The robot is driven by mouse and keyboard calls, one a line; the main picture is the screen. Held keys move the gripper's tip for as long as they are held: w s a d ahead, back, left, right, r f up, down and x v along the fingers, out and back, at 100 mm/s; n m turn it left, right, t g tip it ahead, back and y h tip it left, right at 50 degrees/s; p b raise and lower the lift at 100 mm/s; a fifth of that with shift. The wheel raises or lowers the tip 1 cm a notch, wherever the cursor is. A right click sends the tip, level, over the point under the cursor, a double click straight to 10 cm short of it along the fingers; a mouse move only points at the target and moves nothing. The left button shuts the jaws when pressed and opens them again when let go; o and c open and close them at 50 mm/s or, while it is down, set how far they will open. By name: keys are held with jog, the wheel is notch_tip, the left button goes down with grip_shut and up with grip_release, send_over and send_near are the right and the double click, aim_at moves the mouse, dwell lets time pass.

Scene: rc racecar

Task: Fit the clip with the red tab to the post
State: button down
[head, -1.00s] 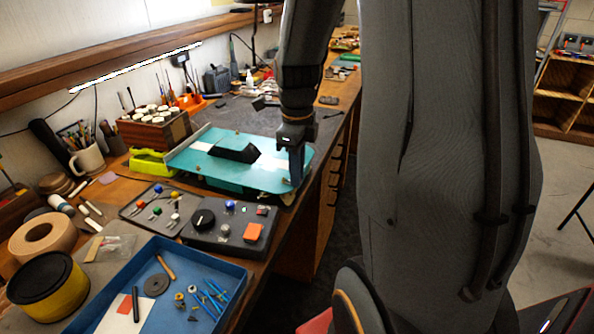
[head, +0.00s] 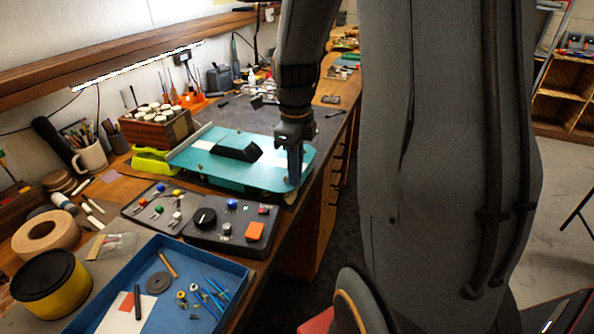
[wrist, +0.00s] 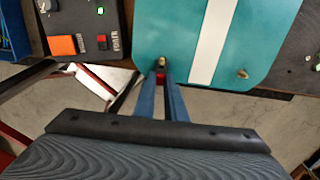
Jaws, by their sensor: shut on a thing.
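A teal car body (head: 225,172) with a white stripe lies on the bench; its edge also shows in the wrist view (wrist: 180,35). My gripper (head: 294,180) points down at the body's right corner. In the wrist view my gripper (wrist: 161,80) has its blue fingers shut on the red tab (wrist: 160,77) of the clip. A brass-coloured post (wrist: 161,62) stands at the body's edge, right by the fingertips. The rest of the clip is too small to make out, and I cannot tell whether it is around the post or beside it.
A second post (wrist: 242,74) stands farther right on the body. A dark control box (head: 225,228) with an orange button and a tray (head: 132,208) of small coloured-tab pieces lie in front. A blue tray (head: 155,248) of parts is nearer. The bench edge is close to my gripper.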

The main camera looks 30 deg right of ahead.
jog(key=shift+w+a, duration=0.3)
jog(key=shift+w, duration=0.1)
dwell(0.4)
jog(key=c, duration=1.7)
grip_release()
jog(key=shift+c, duration=0.2)
notch_tip(320, 180, up, 8)
jog(key=b, duration=0.1)
